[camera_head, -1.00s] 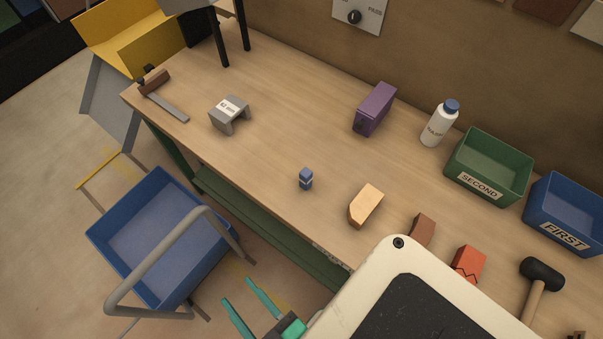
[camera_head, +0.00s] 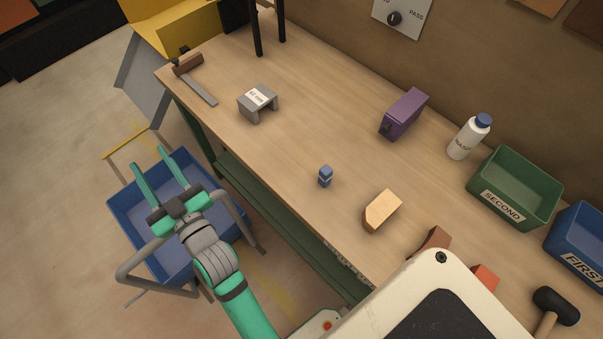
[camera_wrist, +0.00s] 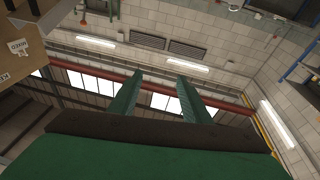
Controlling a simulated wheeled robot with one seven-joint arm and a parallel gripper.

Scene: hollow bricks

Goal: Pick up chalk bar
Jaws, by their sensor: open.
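A small upright blue piece with a paler band (camera_head: 325,176) stands on the wooden bench near its front edge. It looks most like the chalk bar, though it is too small to be sure. My gripper (camera_head: 150,158) is open and empty. It is off the bench to the left, in front of the blue tub in the picture, well apart from the blue piece. In the wrist view the two green fingers (camera_wrist: 160,77) are spread with nothing between them, and the blue piece is not in that view.
A blue tub (camera_head: 125,215) stands on the floor at left.

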